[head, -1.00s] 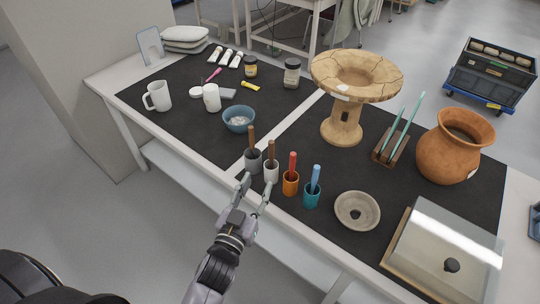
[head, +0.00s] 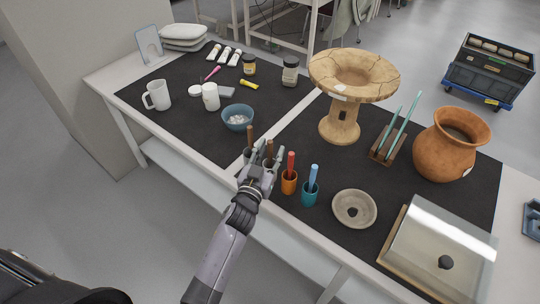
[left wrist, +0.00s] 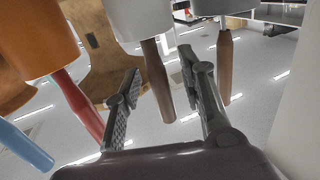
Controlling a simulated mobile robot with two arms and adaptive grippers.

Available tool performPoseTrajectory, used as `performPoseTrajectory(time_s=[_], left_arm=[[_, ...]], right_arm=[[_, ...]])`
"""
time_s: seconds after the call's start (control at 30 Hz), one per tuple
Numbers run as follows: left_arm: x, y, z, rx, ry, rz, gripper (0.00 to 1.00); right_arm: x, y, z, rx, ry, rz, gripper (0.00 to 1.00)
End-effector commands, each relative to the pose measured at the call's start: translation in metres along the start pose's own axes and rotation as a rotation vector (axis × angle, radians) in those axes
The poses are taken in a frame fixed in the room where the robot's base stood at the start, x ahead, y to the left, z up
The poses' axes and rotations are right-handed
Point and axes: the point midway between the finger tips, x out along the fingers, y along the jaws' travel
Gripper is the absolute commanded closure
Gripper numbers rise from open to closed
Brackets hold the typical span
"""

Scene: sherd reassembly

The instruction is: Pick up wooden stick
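Two brown wooden sticks stand upright in cups near the table's front edge. One stick (head: 270,147) is in the white cup; in the left wrist view, which looks upside down, this stick (left wrist: 157,80) hangs between my finger pads. The other stick (head: 250,133) is in the grey cup, and in the left wrist view it (left wrist: 225,65) lies outside the right-hand finger. My left gripper (head: 267,153) is open, with its fingers on either side of the white cup's stick, gap visible. It partly hides both cups in the head view. My right gripper is not in view.
An orange cup (head: 289,184) with a red stick and a teal cup (head: 309,195) with a blue stick stand close on the right. A blue bowl (head: 238,117) is behind left. A cracked pedestal vessel (head: 342,119) and a grey dish (head: 354,209) stand further right.

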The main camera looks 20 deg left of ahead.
Motion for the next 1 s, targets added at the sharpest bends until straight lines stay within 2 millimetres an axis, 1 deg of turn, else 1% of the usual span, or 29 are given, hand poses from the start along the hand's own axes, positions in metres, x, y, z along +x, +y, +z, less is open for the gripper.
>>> performPoseTrajectory(time_s=[0.17, 0.7, 1.0], left_arm=[[-0.0002, 0.0000, 0.0004, 0.000, 0.000, 0.000, 0.63], [-0.0004, 0.0001, 0.0003, 0.000, 0.000, 0.000, 0.99], [-0.0004, 0.0001, -0.0006, 0.000, 0.000, 0.000, 1.00]], right_arm=[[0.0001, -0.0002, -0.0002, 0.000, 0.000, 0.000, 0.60], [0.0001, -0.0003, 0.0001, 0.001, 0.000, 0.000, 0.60], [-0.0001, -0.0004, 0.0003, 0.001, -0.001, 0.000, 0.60]])
